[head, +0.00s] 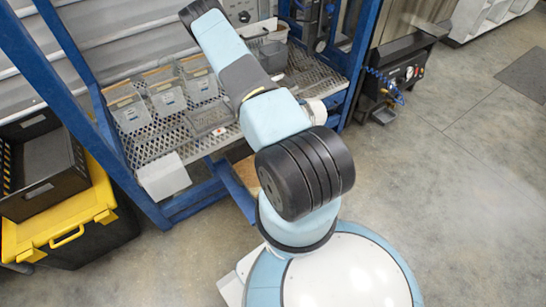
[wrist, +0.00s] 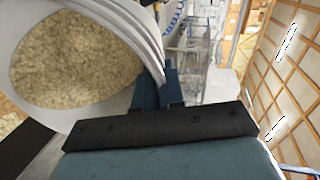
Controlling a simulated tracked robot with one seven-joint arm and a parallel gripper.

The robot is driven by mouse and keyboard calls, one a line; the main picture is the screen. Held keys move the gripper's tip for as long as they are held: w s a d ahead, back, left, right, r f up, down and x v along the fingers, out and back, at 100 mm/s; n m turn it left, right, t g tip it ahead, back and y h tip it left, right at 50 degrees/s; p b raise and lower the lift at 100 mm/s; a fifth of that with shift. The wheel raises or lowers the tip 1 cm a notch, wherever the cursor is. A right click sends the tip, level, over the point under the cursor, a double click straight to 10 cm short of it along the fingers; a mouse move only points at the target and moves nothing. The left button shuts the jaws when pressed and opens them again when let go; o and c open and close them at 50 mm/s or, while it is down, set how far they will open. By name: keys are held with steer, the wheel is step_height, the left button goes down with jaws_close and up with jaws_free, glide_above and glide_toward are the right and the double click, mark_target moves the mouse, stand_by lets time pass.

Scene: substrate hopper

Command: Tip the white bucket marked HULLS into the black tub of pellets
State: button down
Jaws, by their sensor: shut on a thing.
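The white bucket (wrist: 150,45) fills the left of the wrist view, close to my gripper. Its mouth faces the camera and shows coarse tan material (wrist: 75,60) inside. My gripper (wrist: 171,86) is shut on the bucket's wall near the rim, with its dark blue fingers at the bucket's right side. The HULLS marking does not show. In the head view my arm reaches up to the top left edge, and the gripper and bucket are out of that picture. I cannot make out the black tub of pellets in either view.
A blue-framed rack (head: 95,85) with a mesh shelf holds several grey bins (head: 165,97). A black crate (head: 45,195) stands on a yellow-lidded box (head: 75,215) at the left. A dark machine (head: 395,70) stands right of the rack. The floor at right is clear.

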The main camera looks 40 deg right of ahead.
steer(key=a+f+h, duration=0.2)
steer(key=a+h, duration=0.3)
steer(key=a, duration=0.3)
steer(key=shift+w+h, duration=0.2)
steer(key=shift+h, duration=0.1)
steer(key=shift+d, duration=0.15)
stand_by(0.8)
